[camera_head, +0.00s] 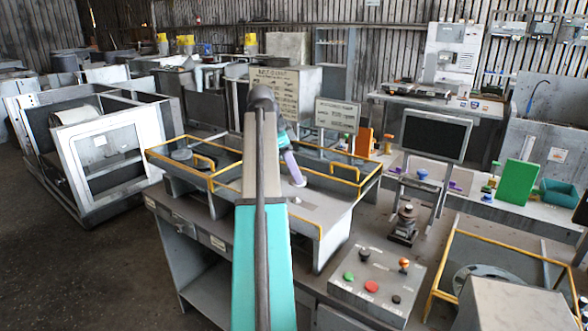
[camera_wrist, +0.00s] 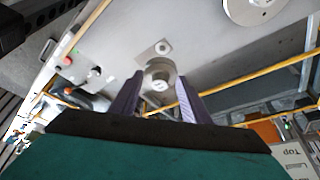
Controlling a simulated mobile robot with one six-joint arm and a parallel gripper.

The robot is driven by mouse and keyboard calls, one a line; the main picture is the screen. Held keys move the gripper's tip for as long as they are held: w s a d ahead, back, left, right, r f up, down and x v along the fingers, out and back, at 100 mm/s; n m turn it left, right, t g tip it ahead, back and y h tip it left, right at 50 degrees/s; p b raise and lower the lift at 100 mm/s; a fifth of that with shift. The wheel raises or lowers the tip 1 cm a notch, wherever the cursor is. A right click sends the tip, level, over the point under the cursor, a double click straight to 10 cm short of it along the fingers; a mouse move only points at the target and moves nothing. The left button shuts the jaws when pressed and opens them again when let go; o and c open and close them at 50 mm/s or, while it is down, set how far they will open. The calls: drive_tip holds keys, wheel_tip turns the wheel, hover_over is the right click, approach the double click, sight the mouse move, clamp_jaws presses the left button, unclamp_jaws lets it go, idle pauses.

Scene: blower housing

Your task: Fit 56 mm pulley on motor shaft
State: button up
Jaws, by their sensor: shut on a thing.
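My gripper (camera_wrist: 158,92) has dark purple fingers and is closed around a small round grey metal part (camera_wrist: 160,74), which looks like the pulley. In the wrist view, just beyond the held part, a small pale square plate (camera_wrist: 146,55) with a round centre lies on the grey surface. I cannot tell whether it is the motor shaft's seat. A larger grey disc (camera_wrist: 252,8) with a centre hub is at the top right.
Yellow rails edge a left tray (camera_head: 212,178) and the right side of the bench (camera_head: 345,172). A control box (camera_head: 375,285) with coloured buttons and a dark monitor (camera_head: 435,136) stand to the right. A belt chart board (camera_head: 280,92) stands behind.

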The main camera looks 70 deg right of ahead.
sight(293, 179)
drive_tip(key=shift+f+b, duration=0.75)
drive_tip(key=shift+f, duration=1.4)
drive_tip(key=shift+f+p, duration=0.15)
drive_tip(key=shift+p, duration=0.2)
drive_tip(key=shift+f, duration=1)
idle(0.8)
drive_tip(key=o, duration=1.1)
drive_tip(key=shift+r, duration=0.1)
drive_tip(key=shift+r+p, duration=0.7)
drive_tip(key=shift+r, duration=0.45)
